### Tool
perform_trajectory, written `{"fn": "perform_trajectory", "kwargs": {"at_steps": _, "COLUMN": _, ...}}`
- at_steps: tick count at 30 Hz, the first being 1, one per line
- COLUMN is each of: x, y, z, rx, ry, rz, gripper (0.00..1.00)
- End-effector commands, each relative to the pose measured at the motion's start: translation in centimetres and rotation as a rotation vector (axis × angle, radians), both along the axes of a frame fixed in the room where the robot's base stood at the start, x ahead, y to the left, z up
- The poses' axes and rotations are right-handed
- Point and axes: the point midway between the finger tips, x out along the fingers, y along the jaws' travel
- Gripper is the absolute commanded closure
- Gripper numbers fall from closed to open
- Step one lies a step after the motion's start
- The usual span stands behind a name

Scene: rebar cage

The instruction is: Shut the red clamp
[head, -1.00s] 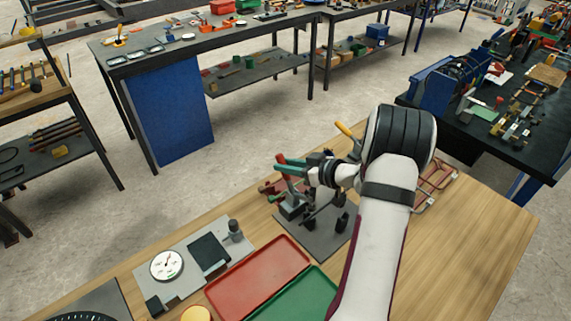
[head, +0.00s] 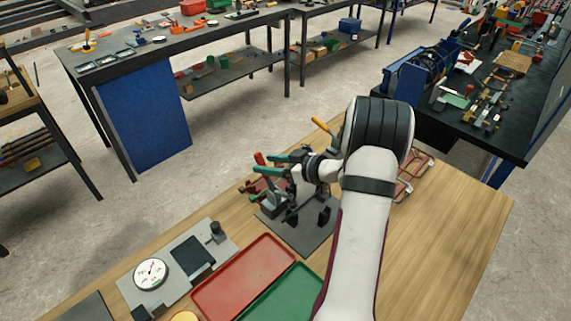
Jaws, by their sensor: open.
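My gripper (head: 264,165) reaches left from the arm, above a dark grey plate (head: 312,237) on the wooden bench. Its two teal fingers are spread apart. A red handle tip (head: 259,158), which appears to be the red clamp's, stands up at the finger ends. I cannot tell whether the fingers touch it. The clamp's metal body (head: 272,203) sits below on the plate, partly hidden by the gripper. Other dark clamp parts stand close by on the plate.
A yellow handle (head: 321,124) rises behind the gripper. A red tray (head: 243,277) and a green tray (head: 283,297) lie in front. A dial gauge (head: 150,273) is on a grey plate at left. Red-framed parts (head: 414,172) lie right of my arm. The bench's right side is clear.

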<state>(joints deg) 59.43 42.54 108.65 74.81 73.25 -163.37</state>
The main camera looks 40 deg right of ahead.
Motion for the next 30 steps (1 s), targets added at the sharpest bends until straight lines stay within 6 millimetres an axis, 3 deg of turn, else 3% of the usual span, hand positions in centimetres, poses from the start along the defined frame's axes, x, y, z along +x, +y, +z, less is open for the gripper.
{"fn": "perform_trajectory", "kwargs": {"at_steps": 9, "x": -8.8, "y": -2.0, "z": 3.6, "rx": -0.002, "ry": -0.001, "rz": -0.008, "gripper": 0.43}}
{"fn": "perform_trajectory", "kwargs": {"at_steps": 15, "x": -12.5, "y": -2.7, "z": 5.1, "rx": 0.0, "ry": -0.001, "rz": -0.004, "gripper": 0.43}}
{"fn": "perform_trajectory", "kwargs": {"at_steps": 26, "x": -13.3, "y": -2.8, "z": 5.4, "rx": 0.001, "ry": 0.0, "rz": -0.001, "gripper": 0.45}}
{"fn": "perform_trajectory", "kwargs": {"at_steps": 28, "x": -12.9, "y": -2.1, "z": 5.6, "rx": 0.017, "ry": 0.012, "rz": 0.014, "gripper": 0.57}}
{"fn": "perform_trajectory", "kwargs": {"at_steps": 29, "x": -12.4, "y": -1.0, "z": 5.9, "rx": 0.043, "ry": 0.031, "rz": 0.036, "gripper": 0.63}}
{"fn": "perform_trajectory", "kwargs": {"at_steps": 30, "x": -11.4, "y": 1.4, "z": 6.4, "rx": 0.099, "ry": 0.076, "rz": 0.079, "gripper": 0.7}}
